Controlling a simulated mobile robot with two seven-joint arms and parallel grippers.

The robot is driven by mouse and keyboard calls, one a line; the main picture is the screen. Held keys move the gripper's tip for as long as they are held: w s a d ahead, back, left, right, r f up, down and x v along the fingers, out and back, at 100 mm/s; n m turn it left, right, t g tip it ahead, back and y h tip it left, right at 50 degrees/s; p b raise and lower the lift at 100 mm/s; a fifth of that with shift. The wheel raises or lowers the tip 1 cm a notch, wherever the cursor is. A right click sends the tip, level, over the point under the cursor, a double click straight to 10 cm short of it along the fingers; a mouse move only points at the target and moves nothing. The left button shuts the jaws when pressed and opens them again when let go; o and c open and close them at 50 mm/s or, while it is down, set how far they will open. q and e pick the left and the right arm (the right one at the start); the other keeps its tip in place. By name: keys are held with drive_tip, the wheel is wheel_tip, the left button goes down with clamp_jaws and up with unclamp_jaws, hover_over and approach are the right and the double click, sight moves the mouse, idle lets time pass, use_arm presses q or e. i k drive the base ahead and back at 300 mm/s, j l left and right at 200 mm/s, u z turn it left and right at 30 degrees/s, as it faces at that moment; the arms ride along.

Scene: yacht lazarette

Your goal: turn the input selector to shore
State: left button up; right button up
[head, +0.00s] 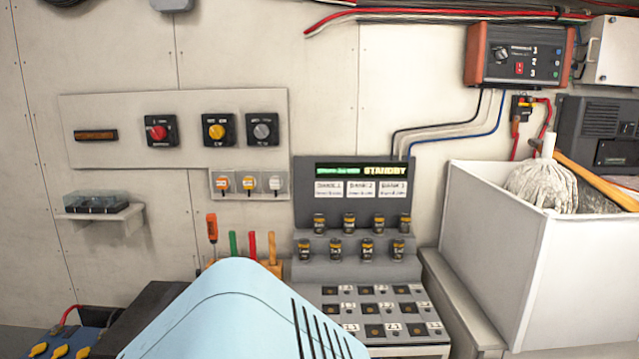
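I cannot tell for sure which control is the input selector, because the labels are too small to read. A pale wall panel (80,110) carries a red rotary knob (158,132), a yellow rotary knob (216,131) and a grey rotary knob (262,131), each on a black plate. Neither of my grippers is in view.
A grey console (306,206) with a lit STANDBY display (361,171) stands centrally. A white bin (490,260) holding a mop (541,185) is at right. A small shelf (135,216) juts out at left. A light blue casing covers the bottom centre. Wall before the knobs is clear.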

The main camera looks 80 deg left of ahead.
sight(261, 130)
drive_tip(key=u, duration=3)
